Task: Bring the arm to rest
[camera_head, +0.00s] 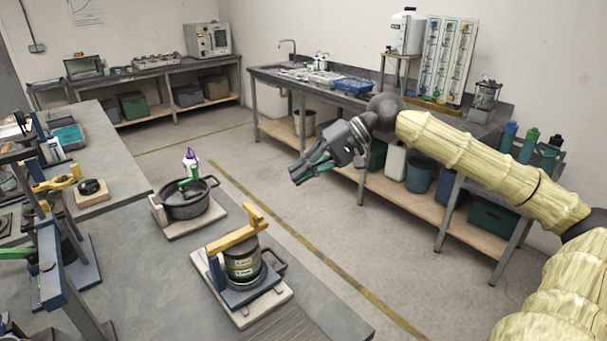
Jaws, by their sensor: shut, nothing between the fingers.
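My gripper (301,175) hangs in free air at the middle of the view, over the floor gap between the near bench and the bench on the right. Its dark fingers are shut with nothing between them and point down to the left. My arm, in a pale yellow cover, reaches in from the right edge. The nearest lever frame (237,230), with a yellow lever over a labelled tin (243,262), stands on the near bench below and left of my gripper, clear of it.
A dark pot (187,200) stands behind the tin on the near bench (160,275). More lever frames (54,265) crowd the left edge. The right bench (335,97) holds a sink, a blue tray (354,85) and bottles. The floor (290,215) between is clear.

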